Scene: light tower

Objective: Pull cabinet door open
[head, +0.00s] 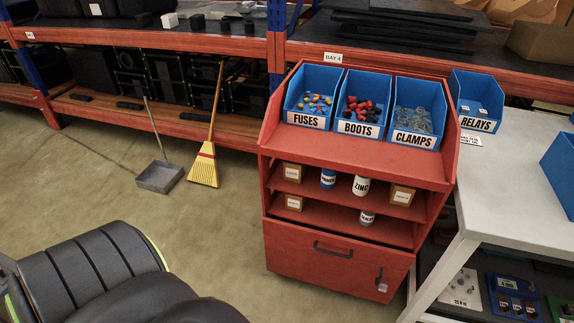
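A red cabinet (351,174) stands in the middle right of the head view. Its lower front is a red panel (300,250), which looks closed flush with the body. A dark horizontal handle (333,252) sits near the panel's upper middle. A short dark vertical handle (379,275) is near its right edge, with a small pale item (382,287) just below it. I cannot tell where a drawer ends and a door begins. Neither of my grippers is in view.
Labelled blue bins of fuses (309,101), boots (361,110) and clamps (413,115) top the cabinet. A grey table (520,150) stands close on the right. A broom (205,165) and dustpan (160,176) stand at left.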

